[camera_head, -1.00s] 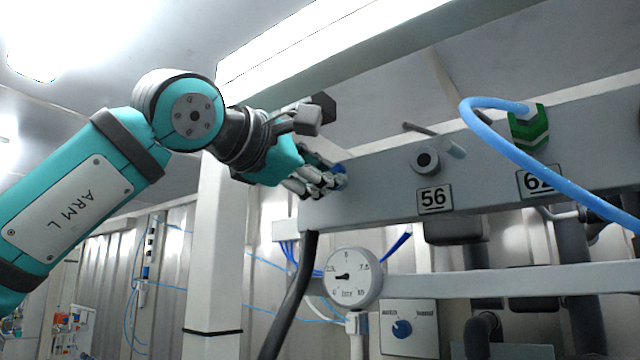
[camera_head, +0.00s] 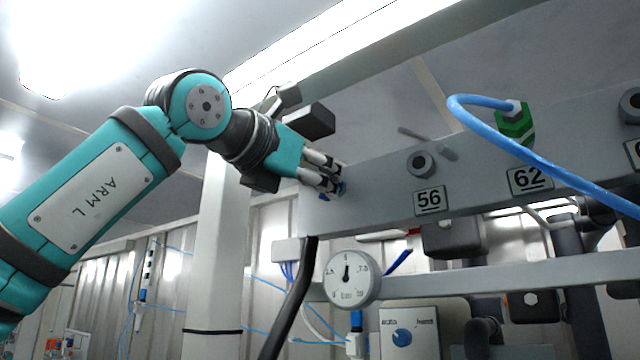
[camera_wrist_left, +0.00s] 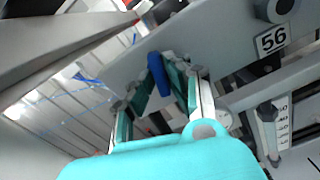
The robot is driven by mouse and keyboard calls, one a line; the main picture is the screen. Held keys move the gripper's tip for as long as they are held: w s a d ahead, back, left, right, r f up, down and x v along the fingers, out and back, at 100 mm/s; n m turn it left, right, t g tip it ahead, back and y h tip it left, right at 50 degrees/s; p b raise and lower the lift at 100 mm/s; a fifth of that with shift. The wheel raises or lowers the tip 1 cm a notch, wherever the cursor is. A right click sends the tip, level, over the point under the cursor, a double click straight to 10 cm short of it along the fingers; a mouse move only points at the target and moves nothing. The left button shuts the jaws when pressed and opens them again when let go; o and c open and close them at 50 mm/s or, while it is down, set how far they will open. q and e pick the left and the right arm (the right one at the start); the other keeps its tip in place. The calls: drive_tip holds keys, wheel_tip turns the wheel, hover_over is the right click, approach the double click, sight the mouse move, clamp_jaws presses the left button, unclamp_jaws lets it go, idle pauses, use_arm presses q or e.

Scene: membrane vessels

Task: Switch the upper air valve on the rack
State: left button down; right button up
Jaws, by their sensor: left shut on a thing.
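The upper air valve's blue handle (camera_head: 341,189) is at the left end of the grey rack beam, mostly hidden by fingers in the head view. In the left wrist view the blue handle (camera_wrist_left: 158,75) shows clearly as a short bar between the fingers. My left gripper (camera_head: 330,180) reaches in from the left and is shut on this handle; it also shows in the left wrist view (camera_wrist_left: 163,84). A round white gauge (camera_head: 352,278) hangs below the beam, its needle pointing up. My right gripper is not in view.
The grey beam (camera_head: 385,190) carries labels 56 (camera_head: 429,202) and 62 (camera_head: 530,179). A blue hose (camera_head: 560,172) loops from a green fitting (camera_head: 515,122). A white post (camera_head: 215,245) stands behind my arm.

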use_arm(q)
drive_tip(key=shift+r+n, duration=0.15)
drive_tip(key=shift+n, duration=0.45)
drive_tip(key=c, duration=1.3)
unclamp_jaws()
drive_tip(key=shift+d, duration=0.1)
drive_tip(key=shift+c, duration=0.2)
drive_tip(key=v, duration=1.2)
